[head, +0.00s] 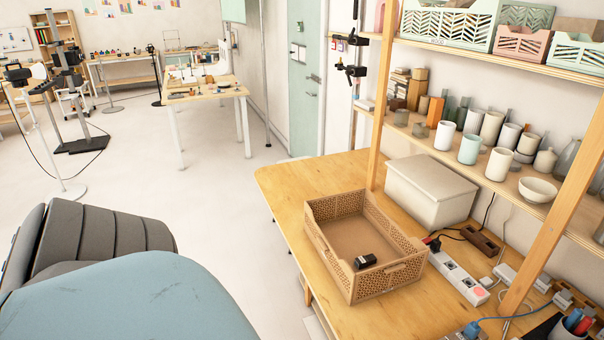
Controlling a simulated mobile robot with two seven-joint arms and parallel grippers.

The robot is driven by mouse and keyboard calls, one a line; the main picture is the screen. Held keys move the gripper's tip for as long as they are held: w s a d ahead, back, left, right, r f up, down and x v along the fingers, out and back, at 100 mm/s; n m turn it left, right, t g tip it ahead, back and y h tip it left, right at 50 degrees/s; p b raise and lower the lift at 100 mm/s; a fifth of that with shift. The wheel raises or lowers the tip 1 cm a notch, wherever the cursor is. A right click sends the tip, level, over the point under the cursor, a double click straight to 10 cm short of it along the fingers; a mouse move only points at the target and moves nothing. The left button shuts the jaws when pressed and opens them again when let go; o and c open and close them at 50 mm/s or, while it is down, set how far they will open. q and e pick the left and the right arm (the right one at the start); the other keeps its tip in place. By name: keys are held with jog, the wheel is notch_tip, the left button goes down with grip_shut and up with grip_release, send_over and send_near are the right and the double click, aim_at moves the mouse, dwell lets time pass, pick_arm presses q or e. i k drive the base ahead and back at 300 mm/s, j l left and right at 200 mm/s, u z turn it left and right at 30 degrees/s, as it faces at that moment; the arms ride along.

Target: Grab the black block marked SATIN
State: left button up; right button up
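The crate has perforated walls and stands on the wooden table (283,187). Neither of my grippers is in view.
A white lidded box (432,190) stands behind the crate. A power strip (458,277) and cables lie to its right. Shelves above hold cups, a bowl (537,189) and baskets (450,22). A grey-blue padded seat (130,290) fills the lower left. The table left of the crate is clear.

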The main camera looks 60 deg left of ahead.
aim_at(361, 262)
jog(key=u, duration=1.35)
jog(key=i+j+z, duration=0.1)
jog(key=z, duration=0.3)
jog(key=j+z, duration=0.25)
jog(key=z, duration=0.2)
jog(key=i+j+z, duration=0.1)
jog(key=z, duration=0.3)
jog(key=j+z, duration=0.25)
jog(key=j, duration=0.3)
jog(key=j+z, duration=0.3)
jog(key=j, duration=0.3)
jog(key=j+z, duration=0.1)
jog(key=j, duration=0.45)
jog(key=k+j+z, duration=0.1)
jog(key=j, duration=0.4)
jog(key=k+j, duration=0.1)
jog(key=j, duration=0.85)
jog(key=k+j, duration=0.15)
jog(key=j, duration=0.85)
jog(key=i, duration=0.4)
